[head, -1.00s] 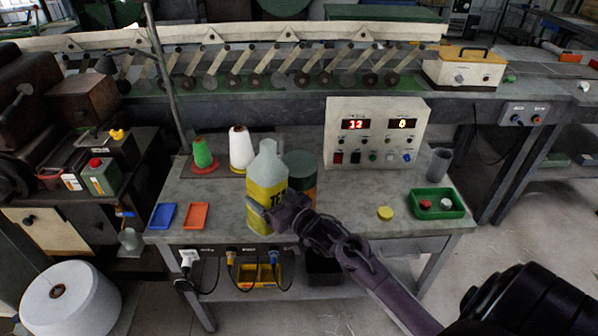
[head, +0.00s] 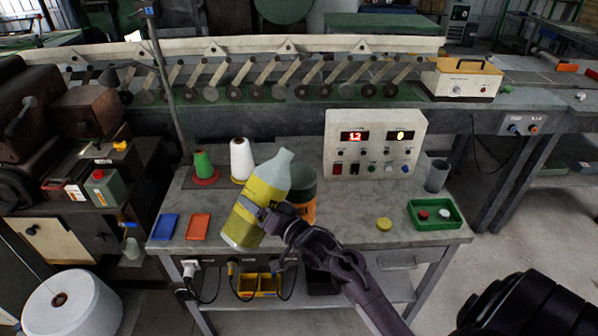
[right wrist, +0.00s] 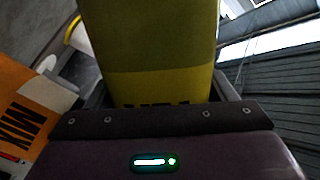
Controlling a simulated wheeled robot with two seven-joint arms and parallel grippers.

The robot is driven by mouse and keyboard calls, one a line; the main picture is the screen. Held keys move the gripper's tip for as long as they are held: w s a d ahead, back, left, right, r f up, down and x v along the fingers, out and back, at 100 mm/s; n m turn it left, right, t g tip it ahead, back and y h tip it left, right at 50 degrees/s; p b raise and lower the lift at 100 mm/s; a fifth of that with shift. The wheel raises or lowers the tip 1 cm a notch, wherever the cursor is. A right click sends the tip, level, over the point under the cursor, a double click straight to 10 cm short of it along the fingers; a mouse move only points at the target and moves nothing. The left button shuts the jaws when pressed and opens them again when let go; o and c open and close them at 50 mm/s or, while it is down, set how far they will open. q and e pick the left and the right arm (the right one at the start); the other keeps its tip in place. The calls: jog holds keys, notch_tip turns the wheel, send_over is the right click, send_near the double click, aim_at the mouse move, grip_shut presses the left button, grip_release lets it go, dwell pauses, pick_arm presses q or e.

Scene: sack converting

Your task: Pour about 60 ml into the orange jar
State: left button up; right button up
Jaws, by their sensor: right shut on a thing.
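A pale bottle with a yellow label (head: 264,192) is held over the table, tilted to the right with its neck leaning toward the jar. My right gripper (head: 270,216) is shut around its lower part. The bottle also fills the middle of the right wrist view (right wrist: 150,50). The jar (head: 306,189), dark on top with an orange band, stands just right of and partly behind the bottle. Its orange side marked "MIX" shows in the right wrist view (right wrist: 30,95). I see no stream of liquid. The jar's inside is hidden. My left gripper is out of view.
A white panel with red and yellow digits (head: 376,143) stands behind the jar. A yellow lid (head: 384,224), a green tray (head: 436,226) and a grey cup (head: 437,175) are to the right.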

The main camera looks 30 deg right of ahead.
aim_at(253, 195)
jog(key=shift+a+f+m+b, duration=0.15)
jog(key=shift+a+m+b, duration=0.1)
jog(key=shift+m+b, duration=0.05)
jog(key=shift+s+a+f+m+b, duration=0.15)
jog(key=shift+a+f+m+b, duration=0.25)
jog(key=shift+m, duration=0.3)
jog(key=shift+a+r+m+p, duration=0.2)
jog(key=shift+r+m+p, duration=0.1)
jog(key=shift+r+p, duration=0.1)
jog(key=shift+s+a+r+m, duration=0.1)
jog(key=shift+a+r+m, duration=0.15)
jog(key=shift+m, duration=0.35)
jog(key=shift+s+a+r+m, duration=0.1)
jog(key=shift+a+r+m, duration=0.15)
jog(key=shift+m, duration=0.35)
jog(key=r+m+p, duration=0.1)
jog(key=p, duration=0.1)
jog(key=r+m+p, duration=0.1)
jog(key=r+p, duration=0.1)
jog(key=p, duration=0.1)
jog(key=d+r+m+p, duration=0.1)
jog(key=r+p, duration=0.1)
jog(key=p, duration=0.1)
jog(key=shift+w, duration=0.15)
jog(key=shift+f+m, duration=0.15)
jog(key=shift+m, duration=0.35)
jog(key=shift+m+p, duration=0.4)
jog(key=shift+p, duration=0.35)
